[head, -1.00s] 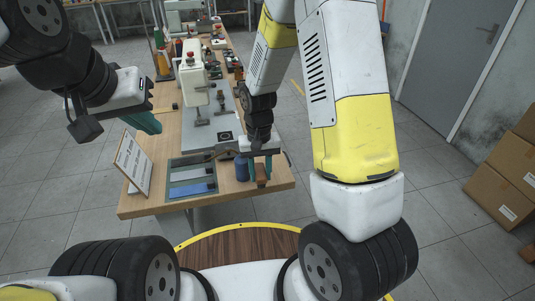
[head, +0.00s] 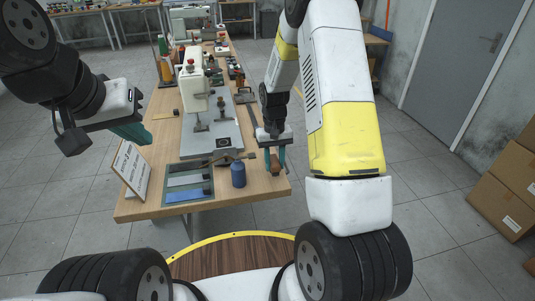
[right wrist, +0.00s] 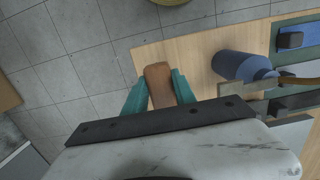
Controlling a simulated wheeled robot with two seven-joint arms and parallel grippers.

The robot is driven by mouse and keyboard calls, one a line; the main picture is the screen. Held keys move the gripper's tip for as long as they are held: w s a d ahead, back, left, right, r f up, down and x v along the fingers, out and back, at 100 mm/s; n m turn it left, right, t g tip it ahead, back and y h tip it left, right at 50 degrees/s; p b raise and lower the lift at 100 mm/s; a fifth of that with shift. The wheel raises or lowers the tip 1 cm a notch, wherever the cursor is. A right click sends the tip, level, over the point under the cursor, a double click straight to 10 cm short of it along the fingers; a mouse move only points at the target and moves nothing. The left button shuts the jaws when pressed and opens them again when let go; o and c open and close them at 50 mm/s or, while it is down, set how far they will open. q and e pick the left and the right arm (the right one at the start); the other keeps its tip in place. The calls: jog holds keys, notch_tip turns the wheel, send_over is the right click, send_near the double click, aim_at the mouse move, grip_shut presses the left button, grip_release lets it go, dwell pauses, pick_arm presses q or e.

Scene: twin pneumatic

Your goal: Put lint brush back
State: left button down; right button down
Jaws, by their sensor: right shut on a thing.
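My right gripper (head: 275,164) is shut on a brown wooden-looking block, seemingly the lint brush (right wrist: 158,84), near the right front edge of the table. In the right wrist view the teal fingers (right wrist: 159,90) sit on either side of it. Most of its far part is hidden by the gripper. A tool tray (head: 170,176) with grey and blue strips lies at the table's front, left of the gripper. My left gripper (head: 130,132) hangs in the air left of the table, empty as far as I see; its finger gap is not clear.
A white sign (head: 131,168) leans at the left front. A sewing machine (head: 194,85) stands further back. Cardboard boxes (head: 503,190) are on the floor at right.

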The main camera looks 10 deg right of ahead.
jog(key=shift+w+d, duration=0.2)
jog(key=shift+w, duration=0.05)
jog(key=shift+w+d+f, duration=0.1)
jog(key=shift+f, duration=1.7)
jog(key=shift+f, duration=0.1)
jog(key=c, duration=1)
grip_release()
